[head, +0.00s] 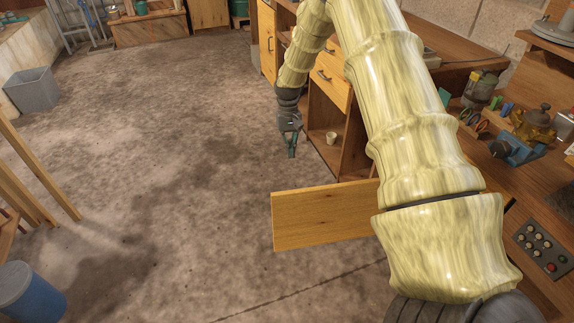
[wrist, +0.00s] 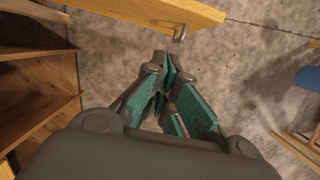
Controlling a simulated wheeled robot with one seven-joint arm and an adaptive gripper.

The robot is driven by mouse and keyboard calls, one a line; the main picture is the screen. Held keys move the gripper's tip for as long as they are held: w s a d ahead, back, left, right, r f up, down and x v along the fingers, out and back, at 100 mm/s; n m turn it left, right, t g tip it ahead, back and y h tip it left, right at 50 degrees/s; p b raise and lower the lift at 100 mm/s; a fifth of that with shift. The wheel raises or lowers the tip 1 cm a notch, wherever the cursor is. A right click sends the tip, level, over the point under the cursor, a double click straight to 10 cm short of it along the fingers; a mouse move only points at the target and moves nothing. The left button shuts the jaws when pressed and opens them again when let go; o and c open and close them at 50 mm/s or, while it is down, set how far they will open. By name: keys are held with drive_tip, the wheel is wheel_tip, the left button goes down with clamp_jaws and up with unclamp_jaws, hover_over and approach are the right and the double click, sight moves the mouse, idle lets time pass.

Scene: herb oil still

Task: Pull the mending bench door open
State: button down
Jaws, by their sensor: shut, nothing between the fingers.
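The light wooden door (head: 315,217) of the mending bench stands swung out from the bench over the floor. Its right end is hidden behind my arm in the head view. In the wrist view the door (wrist: 150,10) crosses the top, with a small metal handle (wrist: 181,33) on its face. My gripper (head: 292,152) hangs pointing down in front of the bench's open side, beyond the door and apart from it. In the wrist view my gripper (wrist: 170,72) has its fingers together with nothing between them, just below the handle and not visibly touching it.
The bench's open compartment (wrist: 35,115) with shelves lies left in the wrist view. A small cup (head: 331,138) is inside. Drawers (head: 330,77) are above it. A blue bin (head: 30,295) and wooden legs (head: 40,165) stand at left. The floor between is clear.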

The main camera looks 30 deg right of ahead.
drive_tip(key=s+a+f, duration=0.3)
drive_tip(key=s+f, duration=0.2)
drive_tip(key=f, duration=0.4)
drive_tip(key=shift+s, duration=0.4)
